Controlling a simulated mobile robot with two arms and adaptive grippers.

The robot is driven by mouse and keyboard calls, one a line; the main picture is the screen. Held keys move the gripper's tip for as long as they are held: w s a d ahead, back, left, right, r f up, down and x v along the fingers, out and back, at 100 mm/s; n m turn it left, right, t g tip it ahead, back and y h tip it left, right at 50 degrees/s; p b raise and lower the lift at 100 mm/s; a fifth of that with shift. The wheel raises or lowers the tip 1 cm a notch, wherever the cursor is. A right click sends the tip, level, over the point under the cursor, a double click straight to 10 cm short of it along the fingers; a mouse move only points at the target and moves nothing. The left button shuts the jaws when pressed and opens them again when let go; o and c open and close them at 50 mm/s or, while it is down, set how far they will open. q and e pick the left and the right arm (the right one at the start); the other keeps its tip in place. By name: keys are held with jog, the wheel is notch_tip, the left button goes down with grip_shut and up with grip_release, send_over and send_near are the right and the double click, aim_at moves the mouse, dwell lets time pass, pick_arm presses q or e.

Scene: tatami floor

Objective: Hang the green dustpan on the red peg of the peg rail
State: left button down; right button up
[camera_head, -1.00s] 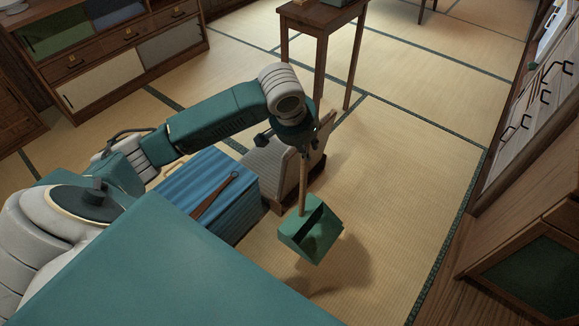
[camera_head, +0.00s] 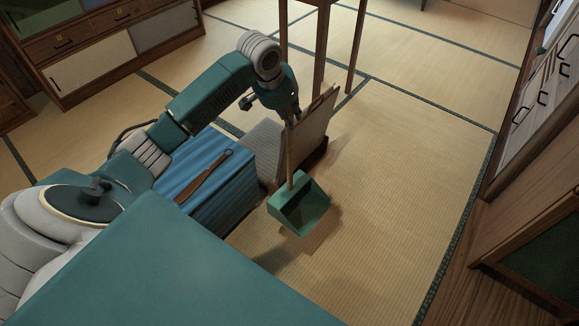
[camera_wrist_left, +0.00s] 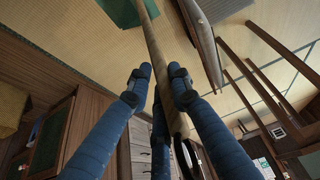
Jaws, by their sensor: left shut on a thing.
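The green dustpan (camera_head: 305,205) hangs pan-down on its long wooden handle, above the tatami near the middle of the head view. My left gripper (camera_head: 291,114) is shut on the handle, high above the pan. In the left wrist view my gripper's blue fingers (camera_wrist_left: 160,75) sit on both sides of the wooden handle (camera_wrist_left: 153,45), and part of the green pan (camera_wrist_left: 124,10) shows at the top. Black hooks (camera_head: 520,112) show on the pale panel at the right wall. I cannot make out a red peg. My right gripper is not in view.
A floor chair (camera_head: 318,125) stands just behind the dustpan. A blue ribbed box (camera_head: 225,200) with a brown stick (camera_head: 207,178) on it stands to the left. A wooden table's legs (camera_head: 322,50) rise behind. Open tatami (camera_head: 410,170) lies between the dustpan and the right wall.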

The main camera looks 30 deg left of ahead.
pick_arm(q)
jog(key=b, duration=0.3)
send_over(289, 158)
jog(key=f, duration=0.6)
jog(key=w+f, duration=0.1)
jog(key=f, duration=0.2)
notch_tip(289, 158, down, 5)
jog(key=shift+r+b, duration=0.2)
jog(key=shift+b, duration=0.25)
jog(key=shift+f, duration=0.5)
notch_tip(289, 158, down, 3)
jog(key=shift+s+f+b, duration=0.1)
jog(key=shift+b, duration=0.6)
jog(key=shift+f, duration=0.45)
jog(key=shift+f+p, duration=0.25)
jog(key=shift+p, duration=0.25)
jog(key=shift+f, duration=0.15)
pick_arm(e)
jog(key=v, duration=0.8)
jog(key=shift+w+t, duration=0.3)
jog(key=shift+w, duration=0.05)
